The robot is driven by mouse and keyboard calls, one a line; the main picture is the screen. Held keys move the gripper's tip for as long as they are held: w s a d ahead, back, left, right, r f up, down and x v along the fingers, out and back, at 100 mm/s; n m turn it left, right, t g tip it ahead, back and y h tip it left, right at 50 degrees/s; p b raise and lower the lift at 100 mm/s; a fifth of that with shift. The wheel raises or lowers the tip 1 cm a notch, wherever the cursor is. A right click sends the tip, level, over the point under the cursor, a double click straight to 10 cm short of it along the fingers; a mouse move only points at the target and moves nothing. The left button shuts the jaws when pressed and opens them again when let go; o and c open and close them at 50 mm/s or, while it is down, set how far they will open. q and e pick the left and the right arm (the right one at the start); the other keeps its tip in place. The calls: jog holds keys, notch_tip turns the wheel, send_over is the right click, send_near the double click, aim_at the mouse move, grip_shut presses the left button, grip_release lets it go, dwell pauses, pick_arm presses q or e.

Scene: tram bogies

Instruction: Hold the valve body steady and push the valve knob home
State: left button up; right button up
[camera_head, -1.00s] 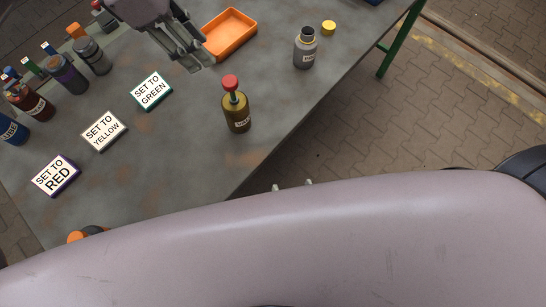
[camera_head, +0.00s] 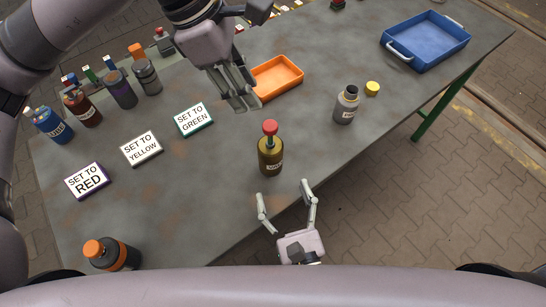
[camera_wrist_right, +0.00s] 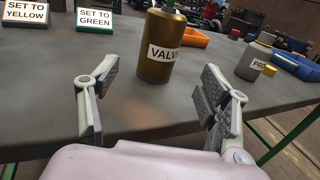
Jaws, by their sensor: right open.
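The valve body (camera_head: 271,158) is an olive-gold bottle standing upright on the grey table. Its red valve knob (camera_head: 270,127) sits on a thin stem, raised above the body's top. The valve body (camera_wrist_right: 159,48) also shows in the right wrist view, its label facing me and its top cut off; the knob is out of that view. My right gripper (camera_head: 283,190) is open and empty at the table's near edge, its fingers pointing towards the valve body but apart from it. My left gripper (camera_head: 242,103) hangs above the table, behind and left of the valve, its fingers close together.
Signs for red (camera_head: 87,180), yellow (camera_head: 141,148) and green (camera_head: 194,119) lie left of the valve. An orange tray (camera_head: 278,78) is behind it. A grey bottle (camera_head: 346,105), yellow cap (camera_head: 372,88) and blue tray (camera_head: 425,42) are right. Several bottles stand at left.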

aim_at(270, 125)
jog(key=x, duration=1)
jog(key=shift+w, duration=0.15)
jog(key=shift+c, duration=0.2)
jog(key=c, duration=1.3)
pick_arm(q)
jog(key=shift+o, duration=1.4)
jog(key=shift+d+r, duration=0.25)
jog(key=shift+d, duration=0.1)
jog(key=shift+o, duration=0.5)
jog(key=d+y, duration=0.1)
jog(key=d+r+m+y, duration=0.1)
jog(key=shift+d+r+y, duration=0.25)
jog(key=shift+d+y, duration=0.1)
jog(key=shift+y, duration=0.05)
pick_arm(e)
jog(key=shift+d, duration=0.1)
pick_arm(q)
jog(key=shift+y, duration=0.6)
jog(key=f, duration=1.1)
jog(key=shift+d+f, duration=0.15)
jog(key=shift+d, duration=0.15)
jog(key=shift+c, duration=0.5)
